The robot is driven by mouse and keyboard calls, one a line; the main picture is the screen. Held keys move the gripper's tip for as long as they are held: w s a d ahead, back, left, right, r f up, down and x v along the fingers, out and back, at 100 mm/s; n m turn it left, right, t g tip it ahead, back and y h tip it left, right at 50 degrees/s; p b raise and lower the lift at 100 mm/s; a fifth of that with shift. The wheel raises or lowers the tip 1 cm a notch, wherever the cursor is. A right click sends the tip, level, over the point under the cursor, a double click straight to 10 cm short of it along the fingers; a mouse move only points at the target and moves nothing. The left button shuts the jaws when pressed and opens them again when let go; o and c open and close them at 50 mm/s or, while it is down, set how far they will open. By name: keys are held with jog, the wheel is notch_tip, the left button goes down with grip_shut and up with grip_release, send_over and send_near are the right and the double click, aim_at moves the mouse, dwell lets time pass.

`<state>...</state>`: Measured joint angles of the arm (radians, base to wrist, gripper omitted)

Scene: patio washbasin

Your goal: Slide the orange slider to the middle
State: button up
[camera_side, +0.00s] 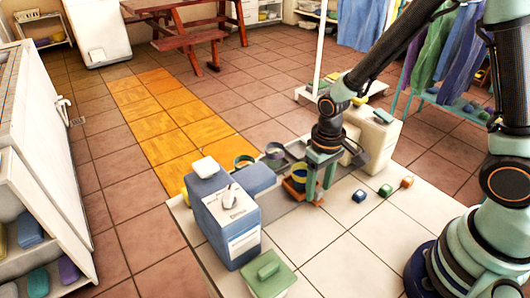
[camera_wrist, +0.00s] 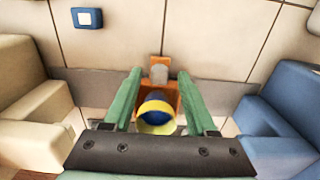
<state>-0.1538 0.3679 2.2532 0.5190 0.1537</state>
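The orange slider (camera_side: 290,186) sits on a low grey rail between a blue block and a cream block. It also shows in the wrist view (camera_wrist: 172,98), roughly midway between the two blocks there. A grey upright piece (camera_wrist: 159,74) stands at its far end, and a yellow-rimmed blue cup (camera_wrist: 156,114) is at its near part. My gripper (camera_side: 318,198) is low over the rail at the slider. In the wrist view my gripper (camera_wrist: 160,82) has its green fingers apart, one on each side of the slider. Contact with its sides is unclear.
The blue block (camera_side: 255,178) and cream block (camera_side: 381,140) flank the rail. A blue-white carton (camera_side: 226,222) and green-lidded box (camera_side: 268,272) stand at the front left. Several small cubes, including a blue one (camera_side: 359,195), lie right on open pale tiles.

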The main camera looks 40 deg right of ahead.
jog(key=shift+r, duration=0.1)
notch_tip(320, 180, up, 12)
dwell(0.6)
jog(key=s+d+r+t, duration=0.3)
jog(key=d+r+t, duration=0.2)
jog(key=r, duration=0.4)
jog(key=shift+s+r+t, duration=0.3)
jog(key=shift+s+r, duration=0.05)
